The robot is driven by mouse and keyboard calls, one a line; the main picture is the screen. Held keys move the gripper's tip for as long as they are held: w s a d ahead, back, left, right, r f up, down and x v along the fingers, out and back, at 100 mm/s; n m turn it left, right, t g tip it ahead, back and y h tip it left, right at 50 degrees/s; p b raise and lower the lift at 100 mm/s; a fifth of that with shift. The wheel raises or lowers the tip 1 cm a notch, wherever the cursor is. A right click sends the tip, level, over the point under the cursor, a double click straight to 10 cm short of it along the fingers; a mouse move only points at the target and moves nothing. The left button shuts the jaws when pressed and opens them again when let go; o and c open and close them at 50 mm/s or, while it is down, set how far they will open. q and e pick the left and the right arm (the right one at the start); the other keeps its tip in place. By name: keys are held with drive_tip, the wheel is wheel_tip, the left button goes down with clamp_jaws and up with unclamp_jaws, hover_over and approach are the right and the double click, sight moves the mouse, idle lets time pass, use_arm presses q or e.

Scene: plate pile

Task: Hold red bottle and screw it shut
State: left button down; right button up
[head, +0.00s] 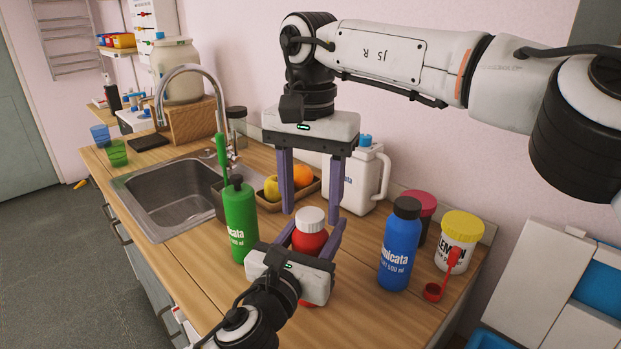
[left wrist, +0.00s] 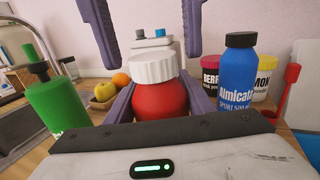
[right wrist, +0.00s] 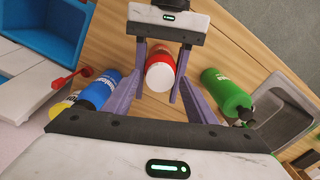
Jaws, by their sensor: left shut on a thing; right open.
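The red bottle (head: 309,243) stands upright on the wooden counter with a white cap (head: 312,217) on its neck. My left gripper (head: 312,234) is shut on its body. The left wrist view shows the red bottle (left wrist: 161,98) between the fingers and the ribbed white cap (left wrist: 152,67) on top; how tightly it is screwed cannot be told. My right gripper (head: 311,205) is open, pointing down above the bottle. Its fingers are on either side of the cap and apart from it. The right wrist view shows the cap (right wrist: 159,76) between the open fingers.
A green bottle (head: 240,215) stands left of the red one, a blue bottle (head: 399,245) right. A yellow-lidded jar (head: 458,243), red scoop (head: 434,291) and white jug (head: 365,180) stand nearby. A fruit tray (head: 265,200) is behind. The sink (head: 180,190) is at left.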

drive_tip(key=shift+f, duration=0.55)
